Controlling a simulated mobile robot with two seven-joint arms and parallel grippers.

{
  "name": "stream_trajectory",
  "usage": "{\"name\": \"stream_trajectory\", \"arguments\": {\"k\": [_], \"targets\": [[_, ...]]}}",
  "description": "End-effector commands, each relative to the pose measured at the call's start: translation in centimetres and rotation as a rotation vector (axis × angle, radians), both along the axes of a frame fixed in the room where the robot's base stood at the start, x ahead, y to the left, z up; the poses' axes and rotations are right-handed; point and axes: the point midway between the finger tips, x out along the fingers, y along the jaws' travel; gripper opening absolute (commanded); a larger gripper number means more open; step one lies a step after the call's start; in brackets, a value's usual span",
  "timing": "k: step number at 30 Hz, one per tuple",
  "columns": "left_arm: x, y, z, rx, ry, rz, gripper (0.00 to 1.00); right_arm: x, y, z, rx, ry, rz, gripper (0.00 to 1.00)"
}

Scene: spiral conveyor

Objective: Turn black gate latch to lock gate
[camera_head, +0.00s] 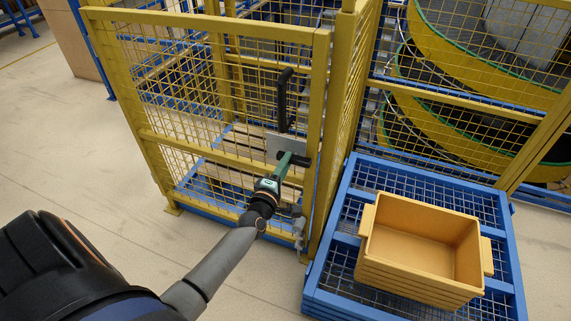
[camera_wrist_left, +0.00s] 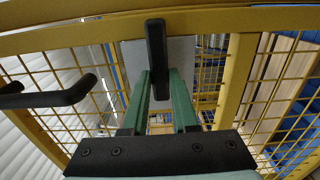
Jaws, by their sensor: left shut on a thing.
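The gate (camera_head: 225,135) is a yellow frame with wire mesh and appears closed against the yellow post on its right. The black latch (camera_head: 303,161) sits on a grey plate (camera_head: 280,146) near the gate's right edge, below a vertical black handle (camera_head: 283,100). My left gripper (camera_head: 293,160) has its green fingers shut on the latch. In the left wrist view the fingers (camera_wrist_left: 162,88) close around one end of the black latch (camera_wrist_left: 155,48), whose other end reaches over the yellow frame. The fingers partly hide the latch in the head view. My right gripper is out of view.
An orange crate (camera_head: 425,245) stands on a blue mesh-topped platform (camera_head: 345,215) to the right of the gate. The yellow spiral conveyor (camera_head: 445,115) is behind mesh fencing. The floor (camera_head: 60,150) on the left is clear.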

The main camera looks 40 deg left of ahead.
Motion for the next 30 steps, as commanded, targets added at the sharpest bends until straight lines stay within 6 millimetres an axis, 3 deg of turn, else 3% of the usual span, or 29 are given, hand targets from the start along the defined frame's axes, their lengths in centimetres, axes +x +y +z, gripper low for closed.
{"name": "stream_trajectory", "arguments": {"k": [11, 12, 19, 30], "targets": [[-0.01, -0.08, -0.07, -0.01, 0.0, -0.001, 0.0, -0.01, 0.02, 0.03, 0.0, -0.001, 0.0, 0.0], [-0.01, -0.09, -0.07, -0.011, -0.001, -0.001, 0.31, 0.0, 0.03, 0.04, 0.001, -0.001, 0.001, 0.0], [-0.01, -0.05, -0.05, -0.008, -0.001, -0.001, 0.57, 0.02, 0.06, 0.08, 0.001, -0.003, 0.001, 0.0], [-0.65, -0.19, -0.01, -0.006, 0.001, -0.001, 0.57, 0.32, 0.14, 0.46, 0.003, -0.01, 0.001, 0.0]]}}
